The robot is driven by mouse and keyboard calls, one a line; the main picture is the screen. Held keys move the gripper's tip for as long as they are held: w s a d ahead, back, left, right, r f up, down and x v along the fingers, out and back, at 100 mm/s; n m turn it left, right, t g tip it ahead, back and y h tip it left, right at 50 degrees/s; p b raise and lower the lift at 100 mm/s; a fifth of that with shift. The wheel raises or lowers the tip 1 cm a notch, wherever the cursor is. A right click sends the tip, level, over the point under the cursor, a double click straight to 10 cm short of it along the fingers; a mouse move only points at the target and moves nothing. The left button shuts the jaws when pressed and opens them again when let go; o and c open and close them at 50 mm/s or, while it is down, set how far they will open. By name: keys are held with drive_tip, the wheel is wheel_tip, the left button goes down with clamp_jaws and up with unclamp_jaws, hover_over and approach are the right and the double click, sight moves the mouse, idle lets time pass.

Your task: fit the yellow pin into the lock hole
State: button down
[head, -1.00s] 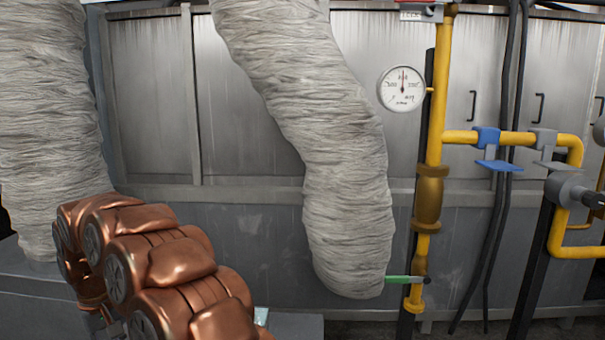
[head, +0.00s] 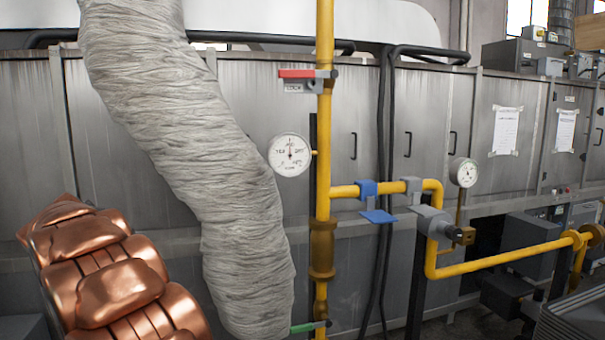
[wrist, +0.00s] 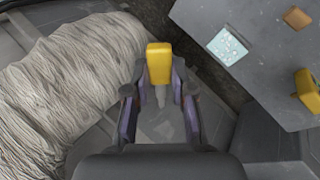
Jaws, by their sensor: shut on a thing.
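My gripper (wrist: 158,88) is shut on the yellow pin (wrist: 159,63) in the wrist view. The pin's blocky yellow head is between the fingertips, and a thin pale shaft shows below it. The gripper and the pin do not show in the head view. A red lever (head: 296,73) on a grey bracket (head: 326,80) sits high on the yellow vertical pipe in the head view. A small white label (head: 293,88) reading LOCK hangs beneath it. I cannot make out the hole itself. The pin is away from the lock.
A wrinkled pale duct (head: 200,150) hangs left of the pipe (head: 323,200). A gauge (head: 290,154), a blue valve handle (head: 378,216) and a green lever (head: 303,327) are nearby. A grey table (wrist: 255,85) with another yellow piece (wrist: 308,90) shows in the wrist view.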

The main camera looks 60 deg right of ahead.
drive_tip(key=s+d+r+m+g+h+p, duration=0.1)
drive_tip(key=s+d+r+g+h+p, duration=0.15)
drive_tip(key=s+d+r, duration=0.4)
drive_tip(key=s+d+r+m+g+h+p, duration=0.1)
drive_tip(key=s+d+r+g+h+p, duration=0.2)
drive_tip(key=r, duration=0.7)
drive_tip(key=s+d+r+m+g+h+p, duration=0.1)
drive_tip(key=s+d+r+g+h+p, duration=0.15)
drive_tip(key=s+d+r+p, duration=0.45)
drive_tip(key=s+d+r+m+g+p, duration=0.1)
drive_tip(key=s+r+g+p, duration=0.2)
drive_tip(key=r, duration=0.9)
drive_tip(key=s+d+r+m+g+p, duration=0.1)
drive_tip(key=s+r+m+g+p, duration=0.1)
drive_tip(key=s+r, duration=0.7)
wheel_tip(320, 180, up, 3)
drive_tip(key=shift+s+d+r+g+h+p, duration=0.2)
drive_tip(key=shift+d+g+h+p, duration=0.15)
drive_tip(key=shift+g+p, duration=0.55)
drive_tip(key=shift+w+d, duration=0.1)
drive_tip(key=shift+w, duration=0.05)
drive_tip(key=shift+w+d+p, duration=0.75)
drive_tip(key=shift+w+d, duration=0.45)
drive_tip(key=shift+d, duration=0.1)
drive_tip(key=shift+w+d+f+p, duration=0.1)
drive_tip(key=shift+w+d+p, duration=0.85)
drive_tip(key=shift+d, duration=0.05)
drive_tip(key=c, duration=0.9)
unclamp_jaws()
